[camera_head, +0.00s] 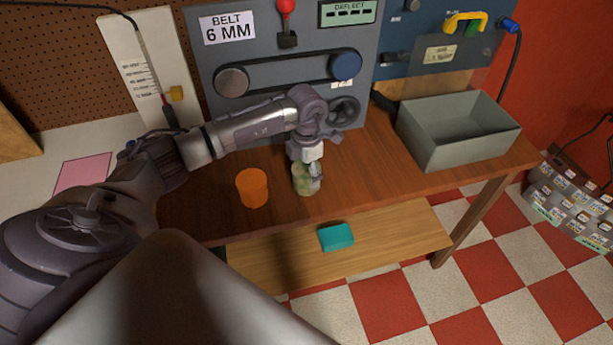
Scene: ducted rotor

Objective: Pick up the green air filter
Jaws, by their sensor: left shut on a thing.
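The green air filter (304,184) is a small pale green, roughly round piece near the front edge of the wooden workbench (375,170). My left arm comes in from the left and bends down over it. My left gripper (314,172) points down and is shut on the filter, with its fingers at the filter's upper right side. Whether the filter touches the bench top is hard to tell. My right gripper is not in view.
An orange cup (252,188) stands just left of the filter. A grey open bin (458,132) sits at the bench's right end. A belt panel (280,60) stands behind. A teal block (336,237) lies on the lower shelf (400,232).

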